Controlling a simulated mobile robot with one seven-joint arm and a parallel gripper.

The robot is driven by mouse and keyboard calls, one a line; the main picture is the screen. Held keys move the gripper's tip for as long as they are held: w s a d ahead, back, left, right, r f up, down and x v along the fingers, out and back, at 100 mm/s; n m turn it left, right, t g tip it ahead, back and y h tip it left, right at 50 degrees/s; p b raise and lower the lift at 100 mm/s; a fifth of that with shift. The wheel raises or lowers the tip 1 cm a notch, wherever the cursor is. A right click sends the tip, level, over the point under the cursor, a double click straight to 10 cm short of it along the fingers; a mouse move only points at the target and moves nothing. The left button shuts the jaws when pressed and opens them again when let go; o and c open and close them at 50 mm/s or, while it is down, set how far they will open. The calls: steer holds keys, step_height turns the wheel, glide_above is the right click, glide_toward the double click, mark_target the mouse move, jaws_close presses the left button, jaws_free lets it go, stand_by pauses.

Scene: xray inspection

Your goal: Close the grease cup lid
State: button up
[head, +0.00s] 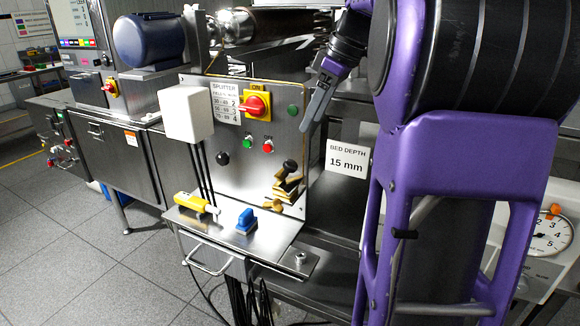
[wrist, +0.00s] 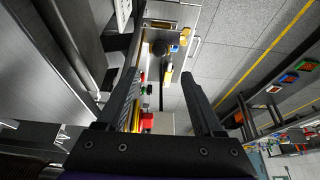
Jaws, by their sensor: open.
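No part is clearly labelled as a grease cup. A brass fitting with a black knob (head: 287,185) stands on the right side of the splitter panel in the head view. A small round metal cup-like piece (head: 300,258) sits on a plate at the lower right of the shelf; I cannot tell whether it has a lid or how that lid stands. My gripper (head: 310,122) hangs in front of the panel's upper right, above and apart from both. In the wrist view its two fingers (wrist: 160,80) are spread, with nothing held between them.
The steel panel (head: 228,162) carries a red rotary switch (head: 254,105) and push buttons. A white box (head: 187,114) juts out at its left. A yellow-handled tool (head: 196,204) and a blue block (head: 246,221) lie on the shelf. A bed depth sign (head: 347,161) stands right.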

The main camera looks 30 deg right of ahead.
mark_target(291, 163)
steer(key=b+x, duration=0.2)
steer(key=x, duration=1.2)
steer(key=shift+f, duration=0.1)
jaws_close()
